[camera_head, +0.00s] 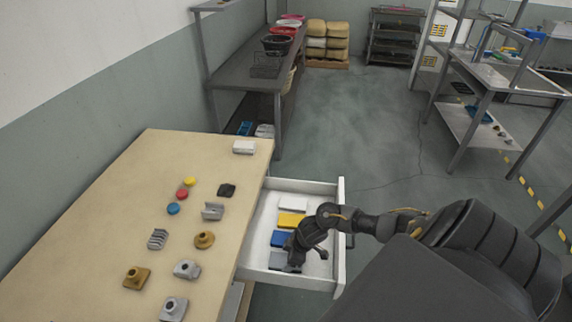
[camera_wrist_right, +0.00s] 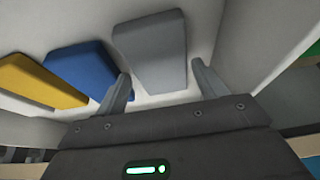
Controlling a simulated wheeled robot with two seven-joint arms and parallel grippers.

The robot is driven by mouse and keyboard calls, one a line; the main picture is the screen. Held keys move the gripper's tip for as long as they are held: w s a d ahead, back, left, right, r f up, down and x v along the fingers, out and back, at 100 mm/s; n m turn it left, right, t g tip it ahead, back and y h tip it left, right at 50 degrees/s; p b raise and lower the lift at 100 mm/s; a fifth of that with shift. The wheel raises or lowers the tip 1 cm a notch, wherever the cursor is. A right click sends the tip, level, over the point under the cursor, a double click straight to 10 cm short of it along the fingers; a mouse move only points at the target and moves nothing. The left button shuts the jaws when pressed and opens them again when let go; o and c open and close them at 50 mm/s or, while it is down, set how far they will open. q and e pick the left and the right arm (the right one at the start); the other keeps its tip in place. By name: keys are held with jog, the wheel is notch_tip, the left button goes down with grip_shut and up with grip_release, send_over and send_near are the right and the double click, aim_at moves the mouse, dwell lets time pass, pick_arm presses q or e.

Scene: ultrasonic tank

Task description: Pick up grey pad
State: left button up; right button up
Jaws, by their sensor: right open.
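The grey pad (camera_wrist_right: 152,52) lies in the open white drawer, at the end of a row of pads. In the head view the grey pad (camera_head: 278,261) is partly covered by my right gripper (camera_head: 293,262). In the right wrist view my right gripper (camera_wrist_right: 160,85) is open. Its two fingertips are near the lower corners of the pad, one on each side, with the pad's near end between them. I cannot tell whether the fingers touch it. My left gripper is not in view.
The drawer (camera_head: 340,225) also holds a blue pad (camera_head: 281,239), a yellow pad (camera_head: 291,220) and a white pad (camera_head: 293,203). Its walls stand close around my right gripper. The wooden table (camera_head: 110,215) to the left carries several metal parts and coloured discs.

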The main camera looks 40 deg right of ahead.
jog(key=shift+w+a+f, duration=0.1)
jog(key=shift+w+f, duration=0.05)
jog(key=shift+f, duration=0.3)
jog(key=c, duration=0.7)
jog(key=shift+r, duration=0.15)
